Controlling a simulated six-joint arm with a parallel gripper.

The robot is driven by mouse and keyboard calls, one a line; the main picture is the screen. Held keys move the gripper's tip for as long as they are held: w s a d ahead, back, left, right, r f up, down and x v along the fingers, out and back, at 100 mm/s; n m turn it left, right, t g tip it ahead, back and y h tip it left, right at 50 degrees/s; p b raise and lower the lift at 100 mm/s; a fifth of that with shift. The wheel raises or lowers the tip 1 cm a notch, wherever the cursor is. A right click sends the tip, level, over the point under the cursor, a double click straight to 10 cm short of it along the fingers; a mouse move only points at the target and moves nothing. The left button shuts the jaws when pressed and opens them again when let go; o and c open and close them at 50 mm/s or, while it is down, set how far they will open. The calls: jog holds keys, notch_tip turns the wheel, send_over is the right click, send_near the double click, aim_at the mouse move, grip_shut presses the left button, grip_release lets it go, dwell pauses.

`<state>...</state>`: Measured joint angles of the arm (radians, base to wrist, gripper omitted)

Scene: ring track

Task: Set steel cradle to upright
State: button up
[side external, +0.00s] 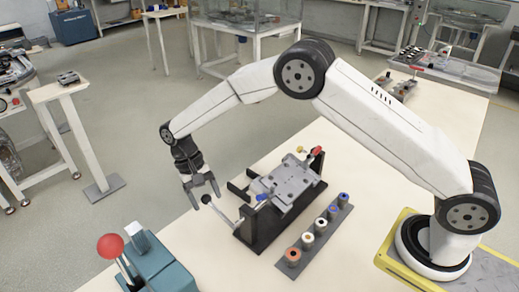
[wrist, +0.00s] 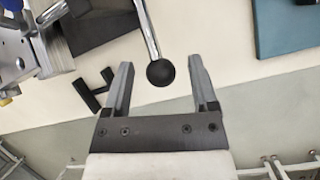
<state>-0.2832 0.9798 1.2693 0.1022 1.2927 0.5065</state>
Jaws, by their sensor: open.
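The steel cradle (side external: 284,182) is a grey metal plate with fittings, held in a black stand (side external: 262,232) on the table; it looks tilted in the side view. A thin steel lever (side external: 222,212) runs from the stand to a black ball knob (side external: 206,199). My gripper (side external: 203,200) is open at the knob, left of the cradle. In the wrist view the knob (wrist: 160,72) lies between the fingertips (wrist: 160,64), with space on both sides; the fingers look clear of it. Part of the cradle (wrist: 20,50) shows at upper left there.
A dark strip with several coloured spools (side external: 316,238) lies in front of the stand. A teal box with a red ball lever (side external: 158,268) stands at the lower left. A black bracket (wrist: 93,90) sits beside the cradle. The table's edge runs close behind my gripper.

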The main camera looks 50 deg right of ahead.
jog(key=shift+s+f, duration=0.15)
jog(key=shift+f, duration=0.2)
grip_shut()
jog(key=shift+d, duration=0.1)
dwell(1.2)
